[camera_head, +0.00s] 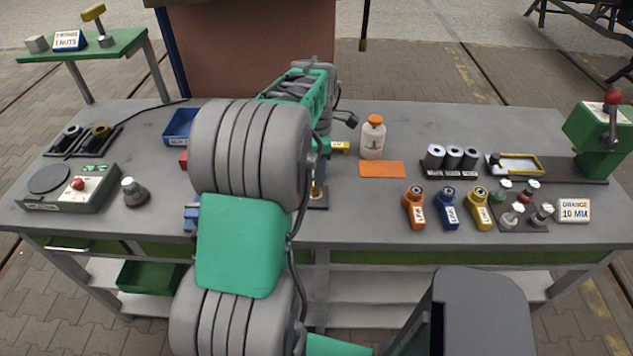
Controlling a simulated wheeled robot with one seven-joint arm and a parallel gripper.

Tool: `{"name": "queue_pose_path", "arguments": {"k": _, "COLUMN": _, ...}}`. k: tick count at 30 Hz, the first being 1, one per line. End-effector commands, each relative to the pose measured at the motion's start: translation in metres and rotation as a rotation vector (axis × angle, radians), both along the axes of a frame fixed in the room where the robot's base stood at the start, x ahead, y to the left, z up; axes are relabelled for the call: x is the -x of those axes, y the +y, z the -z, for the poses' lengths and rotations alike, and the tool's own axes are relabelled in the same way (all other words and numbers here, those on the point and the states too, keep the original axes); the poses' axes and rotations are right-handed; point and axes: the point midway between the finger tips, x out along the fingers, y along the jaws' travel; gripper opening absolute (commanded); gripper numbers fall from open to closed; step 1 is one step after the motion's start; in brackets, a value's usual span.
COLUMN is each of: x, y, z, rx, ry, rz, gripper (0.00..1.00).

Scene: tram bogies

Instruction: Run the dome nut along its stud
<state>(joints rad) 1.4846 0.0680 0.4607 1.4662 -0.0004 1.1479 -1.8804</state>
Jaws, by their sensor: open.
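My arm rises through the middle of the view and hides the bench behind it. My gripper is hidden behind the arm's links, so its fingers do not show. A small brass-coloured upright piece (317,191) on a dark base shows just right of the arm. It may be the stud, but it is too small and too covered to tell. I cannot make out a dome nut on it.
The grey bench (370,222) has bare room right of the arm. An orange-capped bottle (372,138) stands behind an orange mat (382,169). Orange, blue and yellow tools (447,208) lie to the right. A green press (598,130) stands far right, a control box (68,187) left.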

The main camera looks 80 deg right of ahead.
Motion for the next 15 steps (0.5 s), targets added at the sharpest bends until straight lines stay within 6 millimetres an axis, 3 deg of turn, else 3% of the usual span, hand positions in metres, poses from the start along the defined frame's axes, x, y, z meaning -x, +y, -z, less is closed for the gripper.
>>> {"name": "queue_pose_path", "arguments": {"k": 9, "x": -0.001, "y": 0.001, "z": 0.053, "rx": -0.002, "ry": 0.001, "rz": 0.001, "gripper": 0.49}}
{"name": "queue_pose_path", "arguments": {"k": 15, "x": -0.001, "y": 0.001, "z": 0.059, "rx": 0.000, "ry": 0.000, "rz": 0.001, "gripper": 0.49}}
